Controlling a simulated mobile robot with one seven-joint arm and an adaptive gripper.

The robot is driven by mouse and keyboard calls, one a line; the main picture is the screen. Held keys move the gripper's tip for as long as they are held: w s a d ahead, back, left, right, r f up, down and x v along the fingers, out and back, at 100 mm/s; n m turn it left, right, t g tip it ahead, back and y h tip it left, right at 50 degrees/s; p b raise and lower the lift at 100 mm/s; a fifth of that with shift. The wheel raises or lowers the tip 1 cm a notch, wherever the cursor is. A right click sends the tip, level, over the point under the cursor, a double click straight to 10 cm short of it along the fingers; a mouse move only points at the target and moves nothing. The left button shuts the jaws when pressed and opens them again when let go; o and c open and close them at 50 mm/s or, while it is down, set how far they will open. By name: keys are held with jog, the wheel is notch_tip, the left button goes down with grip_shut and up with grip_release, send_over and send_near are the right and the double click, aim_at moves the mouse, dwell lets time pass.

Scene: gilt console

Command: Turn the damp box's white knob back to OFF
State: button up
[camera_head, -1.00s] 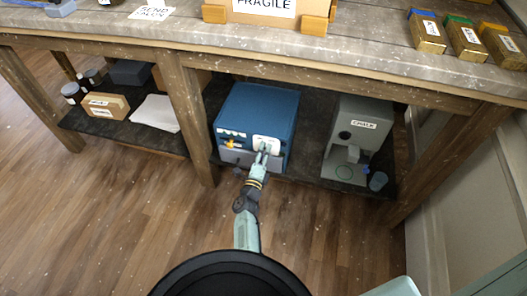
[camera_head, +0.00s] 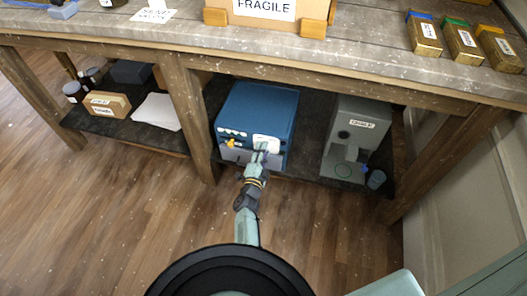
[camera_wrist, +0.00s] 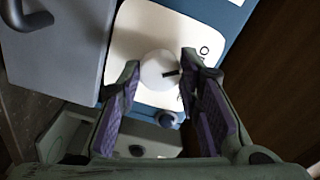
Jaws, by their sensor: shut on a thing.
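The damp box is the blue box (camera_head: 258,106) on the lower shelf, with a white plate (camera_head: 268,141) on its front. In the wrist view the white plate (camera_wrist: 140,42) fills the middle. The round white knob (camera_wrist: 158,70) stands on it with a short black mark pointing right. A dark round letter shows beside the right fingertip; the full label cannot be read. My gripper (camera_wrist: 161,66) has a finger on each side of the knob and is shut on it. In the head view my gripper (camera_head: 260,151) hides the knob.
A grey chalk machine (camera_head: 354,138) stands to the right on the shelf. A wooden leg (camera_head: 190,120) is left of the blue box. The tabletop edge (camera_head: 300,67) overhangs above. In the wrist view a grey panel with a dark handle (camera_wrist: 30,20) is at left.

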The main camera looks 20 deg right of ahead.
dwell(0.3)
jog(key=o, duration=1.1)
jog(key=shift+o, duration=0.2)
jog(key=shift+s, duration=0.1)
jog(key=v, duration=1.2)
